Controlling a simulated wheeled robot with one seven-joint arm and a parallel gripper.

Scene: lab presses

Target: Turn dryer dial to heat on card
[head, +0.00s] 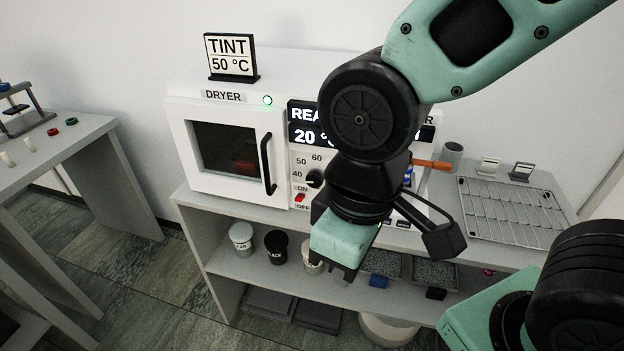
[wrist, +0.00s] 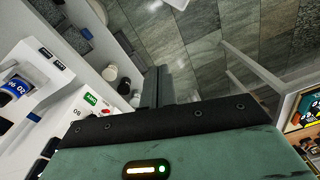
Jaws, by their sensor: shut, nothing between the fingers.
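The card (head: 231,56) stands on top of the dryer and reads TINT 50 °C. The white dryer (head: 180,135) has its windowed door closed and a green lamp lit. Its black dial (head: 315,178) sits right of the door, with 40, 50 and 60 showing around it. My arm hides the dial's right side, and I cannot tell where its pointer stands. The display (head: 305,135) shows 20 °, partly hidden. My gripper (head: 345,276) is shut and empty, pointing down in front of the shelf, below and right of the dial. Its fingers (wrist: 155,86) are together in the wrist view.
Lidded pots (head: 241,237) stand on the lower shelf. A wire rack (head: 515,208) lies on the counter at right. A side table (head: 85,135) stands at left, with open floor between.

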